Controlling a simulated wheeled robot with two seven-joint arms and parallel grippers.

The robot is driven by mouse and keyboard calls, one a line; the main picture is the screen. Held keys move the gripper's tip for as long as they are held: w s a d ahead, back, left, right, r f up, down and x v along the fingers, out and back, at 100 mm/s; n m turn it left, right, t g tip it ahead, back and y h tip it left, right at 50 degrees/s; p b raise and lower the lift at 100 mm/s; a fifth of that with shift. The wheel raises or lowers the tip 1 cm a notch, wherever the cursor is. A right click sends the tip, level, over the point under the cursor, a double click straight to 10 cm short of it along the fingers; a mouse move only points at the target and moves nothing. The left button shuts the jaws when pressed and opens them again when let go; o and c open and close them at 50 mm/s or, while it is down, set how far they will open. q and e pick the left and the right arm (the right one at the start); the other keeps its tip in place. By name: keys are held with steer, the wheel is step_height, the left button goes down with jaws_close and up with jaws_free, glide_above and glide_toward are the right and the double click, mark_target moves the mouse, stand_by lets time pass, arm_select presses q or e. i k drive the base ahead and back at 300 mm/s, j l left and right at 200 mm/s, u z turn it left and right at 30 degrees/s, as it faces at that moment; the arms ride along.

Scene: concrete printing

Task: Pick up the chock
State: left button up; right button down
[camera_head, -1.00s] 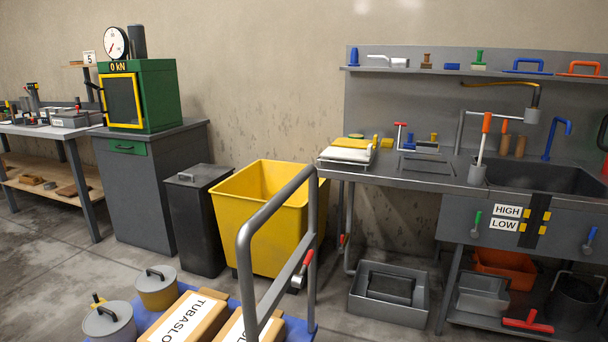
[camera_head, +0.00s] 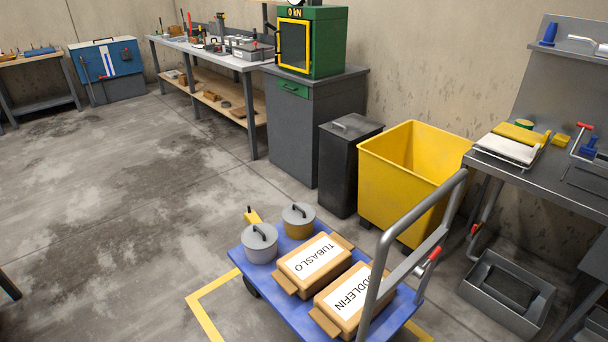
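A small yellow wedge-like piece with a dark upright part (camera_head: 252,216) shows behind the two lidded pots, at the far left edge of the blue cart (camera_head: 236,248). It looks like the chock, but its lower part is hidden by the grey pot (camera_head: 260,242). I cannot tell whether it rests on the cart or on the floor behind it. The mustard-coloured pot (camera_head: 298,221) stands just to its right. Neither of my grippers is in view.
The cart also bears two labelled bags (camera_head: 314,264) and has a grey push handle (camera_head: 415,248) at its right. A yellow bin (camera_head: 405,185) and a dark bin (camera_head: 345,172) stand behind it. Yellow floor tape (camera_head: 203,306) borders the cart. The floor at left is open.

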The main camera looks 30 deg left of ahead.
mark_target(252, 217)
steer(key=u, duration=1.25)
